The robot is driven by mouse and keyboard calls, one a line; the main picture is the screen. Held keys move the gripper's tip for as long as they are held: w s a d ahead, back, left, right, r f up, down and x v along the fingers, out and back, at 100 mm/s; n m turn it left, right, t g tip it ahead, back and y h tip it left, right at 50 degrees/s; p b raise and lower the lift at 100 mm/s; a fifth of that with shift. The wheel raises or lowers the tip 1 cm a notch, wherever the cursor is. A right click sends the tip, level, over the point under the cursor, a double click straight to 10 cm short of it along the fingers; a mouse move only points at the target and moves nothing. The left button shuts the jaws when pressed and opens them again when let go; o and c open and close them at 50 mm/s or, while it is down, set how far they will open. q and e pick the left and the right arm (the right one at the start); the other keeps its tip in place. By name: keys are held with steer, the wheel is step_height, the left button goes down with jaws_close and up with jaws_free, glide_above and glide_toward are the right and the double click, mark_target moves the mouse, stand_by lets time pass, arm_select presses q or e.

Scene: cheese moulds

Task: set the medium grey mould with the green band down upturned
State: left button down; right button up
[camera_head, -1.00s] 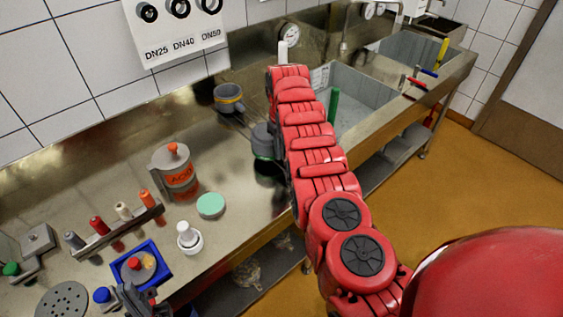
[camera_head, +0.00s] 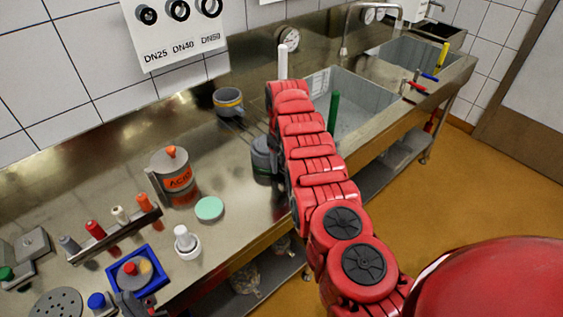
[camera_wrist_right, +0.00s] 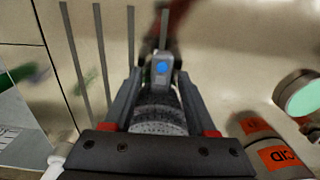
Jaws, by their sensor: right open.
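In the right wrist view a speckled grey round surface (camera_wrist_right: 157,118), apparently the mould's, lies between the two fingers of my right gripper (camera_wrist_right: 160,82). These fingers are open, one on each side of it. My left gripper (camera_head: 132,302) shows only partly at the bottom edge of the head view, near the blue tray; its jaws cannot be judged.
A grey mould with a yellow-orange band (camera_head: 228,102) stands near the back wall. An ACID jug (camera_head: 176,180), a pale green disc (camera_head: 209,208), a white bottle (camera_head: 186,243), a blue tray (camera_head: 158,287) and a rack of coloured handles (camera_head: 90,250) lie left. A sink (camera_head: 365,98) lies right.

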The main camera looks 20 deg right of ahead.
steer(key=shift+r, duration=0.65)
step_height(320, 180, up, 6)
steer(key=shift+f+b, duration=0.25)
steer(key=shift+b, duration=0.9)
steer(key=shift+r+p, duration=0.9)
steer(key=shift+r, duration=1.9)
